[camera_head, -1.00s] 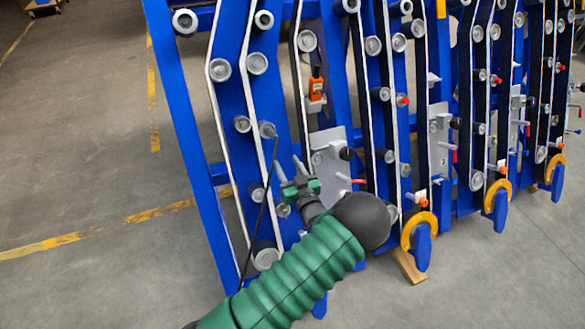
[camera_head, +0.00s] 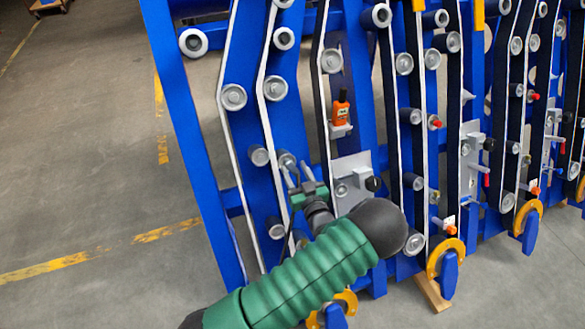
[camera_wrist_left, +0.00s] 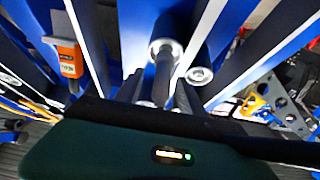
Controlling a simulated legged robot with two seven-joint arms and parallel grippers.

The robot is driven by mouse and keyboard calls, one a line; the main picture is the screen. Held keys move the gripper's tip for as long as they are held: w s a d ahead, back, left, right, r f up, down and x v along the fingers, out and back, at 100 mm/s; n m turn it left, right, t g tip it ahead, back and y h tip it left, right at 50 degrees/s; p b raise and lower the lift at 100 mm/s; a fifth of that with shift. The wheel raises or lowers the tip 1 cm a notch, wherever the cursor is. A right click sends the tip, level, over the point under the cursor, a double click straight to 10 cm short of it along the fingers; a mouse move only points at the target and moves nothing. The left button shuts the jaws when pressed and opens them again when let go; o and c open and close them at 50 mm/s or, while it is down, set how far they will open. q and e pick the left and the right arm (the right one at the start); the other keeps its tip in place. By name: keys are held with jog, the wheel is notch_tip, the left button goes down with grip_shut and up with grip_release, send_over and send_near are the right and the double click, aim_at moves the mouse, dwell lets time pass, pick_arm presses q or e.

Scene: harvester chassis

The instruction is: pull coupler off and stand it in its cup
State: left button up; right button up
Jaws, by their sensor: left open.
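The coupler (camera_head: 286,159) appears to be the grey round fitting on the blue chassis beam, with a black cable hanging from it. My left gripper (camera_head: 297,172) is open, its two fingertips just below and beside the fitting in the head view. In the left wrist view the grey fitting (camera_wrist_left: 164,48) with a dark stem shows just beyond and between the two fingers (camera_wrist_left: 160,92). I cannot tell whether the fingers touch it. I cannot make out the cup for certain. My right gripper is not in view.
An orange device (camera_head: 341,110) sits on a small grey shelf to the right. A grey plate (camera_head: 350,170) with a black knob is right of my gripper. Rollers and white-edged blue beams (camera_head: 235,150) crowd around. The floor at left is open.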

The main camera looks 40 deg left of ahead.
aim_at(297, 171)
pick_arm(q)
jog(key=shift+s+d+r, duration=0.15)
jog(key=shift+d+r, duration=0.05)
jog(key=shift+d, duration=0.05)
jog(key=shift+c, duration=1.1)
jog(key=shift+a+f, duration=0.15)
jog(key=shift+a, duration=0.1)
jog(key=c, duration=0.5)
jog(key=shift+a, duration=0.15)
grip_shut()
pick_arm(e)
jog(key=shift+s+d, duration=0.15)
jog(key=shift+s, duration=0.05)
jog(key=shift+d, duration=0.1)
pick_arm(q)
jog(key=shift+s+d+r+p, duration=0.2)
jog(key=shift+d+r+p, duration=0.25)
jog(key=shift+d, duration=0.15)
jog(key=shift+s+d+r+p, duration=0.25)
jog(key=shift+d, duration=0.2)
jog(key=shift+s+d+r+p, duration=0.2)
jog(key=shift+s+d+p, duration=0.05)
jog(key=shift+d, duration=0.2)
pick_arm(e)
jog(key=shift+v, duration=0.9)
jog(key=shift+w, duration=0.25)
